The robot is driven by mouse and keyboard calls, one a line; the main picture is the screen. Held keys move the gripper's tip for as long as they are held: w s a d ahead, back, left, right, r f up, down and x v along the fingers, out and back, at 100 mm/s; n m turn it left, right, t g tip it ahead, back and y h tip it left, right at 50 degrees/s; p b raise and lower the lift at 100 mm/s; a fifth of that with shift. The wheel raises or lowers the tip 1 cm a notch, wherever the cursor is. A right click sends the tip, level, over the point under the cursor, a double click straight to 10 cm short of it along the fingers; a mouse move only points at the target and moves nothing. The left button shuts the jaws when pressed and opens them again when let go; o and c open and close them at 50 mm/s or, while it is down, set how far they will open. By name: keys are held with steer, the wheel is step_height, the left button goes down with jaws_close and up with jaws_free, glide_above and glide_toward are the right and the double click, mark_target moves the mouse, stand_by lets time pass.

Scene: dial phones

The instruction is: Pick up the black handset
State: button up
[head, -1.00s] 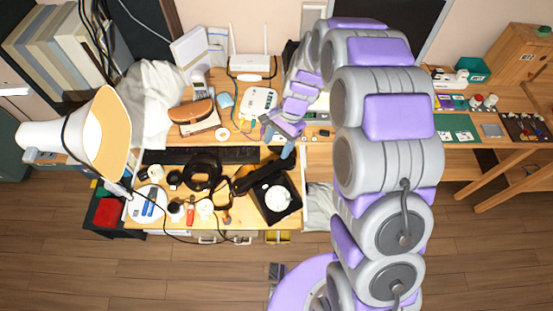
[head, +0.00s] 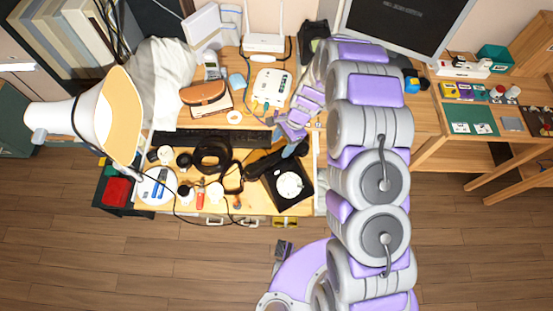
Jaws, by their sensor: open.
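The black handset (head: 261,165) is a dark elongated shape lying at the back edge of the black dial phone (head: 302,201). The phone has a round white dial and sits near the front right of the wooden desk. My gripper (head: 291,149) is open, with its fingers pointing down near the handset's right end. In this view the fingers overlap that end, and I cannot tell whether they touch it. The far right part of the handset is partly hidden by my gripper.
A black keyboard (head: 185,138) lies behind the handset. A black coil (head: 212,155) and several small items crowd the desk to the left. A white device (head: 271,87) stands behind my gripper. A lamp (head: 107,118) leans over the left end. My arm hides the area to the right.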

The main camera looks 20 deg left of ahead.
mark_target(278, 156)
steer(key=shift+x, duration=0.85)
steer(key=shift+s+d+f+b, duration=0.25)
steer(key=shift+s+f+b, duration=0.1)
steer(key=shift+f, duration=0.2)
steer(key=b+x, duration=0.1)
steer(key=x, duration=0.2)
steer(key=shift+s+f, duration=0.15)
steer(key=shift+f, duration=0.15)
steer(key=shift+a+f, duration=0.3)
steer(key=shift+d+r, duration=0.15)
steer(key=shift+d, duration=0.15)
steer(key=c, duration=0.6)
steer(key=shift+s+a, duration=0.1)
steer(key=shift+a, duration=0.05)
jaws_close()
